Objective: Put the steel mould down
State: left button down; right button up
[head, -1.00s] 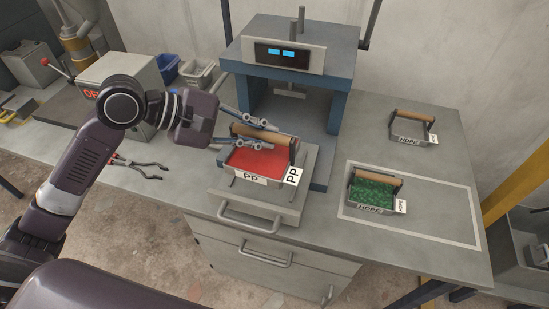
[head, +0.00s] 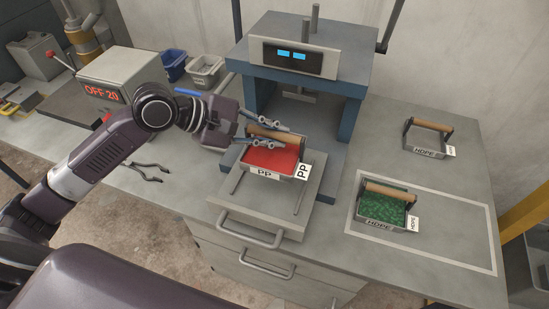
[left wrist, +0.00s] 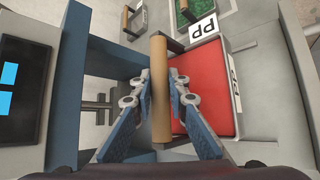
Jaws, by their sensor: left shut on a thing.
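The steel mould (head: 289,173) holds a red fill and carries white PP labels and a wooden bar handle. My left gripper (head: 268,139) is shut on that handle. The mould is over the press's grey sliding plate (head: 262,205), in front of the press opening; whether it touches the plate I cannot tell. In the left wrist view the wooden handle (left wrist: 159,88) runs between the two fingers, with the red fill (left wrist: 210,95) to its right. A second mould (head: 380,224), with green fill and HDPE labels, stands inside a white outlined area on the bench. My right gripper is out of view.
The blue press (head: 354,93) stands behind the plate. An empty HDPE mould (head: 411,147) is at the back right. Tongs (head: 150,172) lie on the left of the bench, near a control box (head: 125,68) reading OFF. The outlined area (head: 450,225) has bare bench right of the green mould.

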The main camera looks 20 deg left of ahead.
aim_at(241, 158)
pick_arm(q)
notch_tip(241, 158, down, 4)
jog(key=shift+r, duration=0.2)
jog(key=shift+f, duration=2.3)
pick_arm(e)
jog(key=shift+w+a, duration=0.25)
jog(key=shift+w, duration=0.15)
pick_arm(q)
jog(key=c, duration=1.9)
grip_release()
jog(key=shift+f, duration=0.15)
jog(key=b+v, duration=0.1)
jog(key=v, duration=0.8)
jog(key=shift+s+a, duration=0.2)
jog(key=shift+v, duration=1.35)
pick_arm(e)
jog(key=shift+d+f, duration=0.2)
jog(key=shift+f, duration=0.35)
pick_arm(q)
jog(key=shift+w+d, duration=0.1)
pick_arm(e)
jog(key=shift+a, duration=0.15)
